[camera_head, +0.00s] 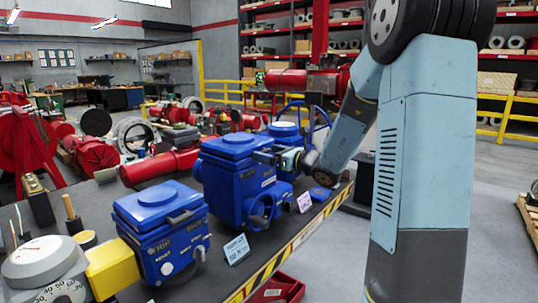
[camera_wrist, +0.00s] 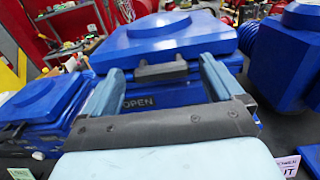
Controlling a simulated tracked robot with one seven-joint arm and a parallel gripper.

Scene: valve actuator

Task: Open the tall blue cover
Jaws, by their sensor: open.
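The tall blue cover (camera_head: 236,146) caps the middle blue actuator housing (camera_head: 222,190) on the bench. It looks level and seated on the housing. In the wrist view the cover (camera_wrist: 165,38) fills the upper middle, with a dark grey tab (camera_wrist: 161,71) on its front edge. The word OPEN shows on the housing below. My gripper (camera_wrist: 161,66) is open, one finger on each side of the tab, with visible gaps to it. In the head view my gripper (camera_head: 268,157) reaches the housing from the right. Contact with the housing cannot be told.
A lower blue TRIP box (camera_head: 160,225) stands nearer, and another blue actuator (camera_head: 284,132) stands farther along. Small signs (camera_head: 237,249) stand along the bench edge. Red pipework lies behind.

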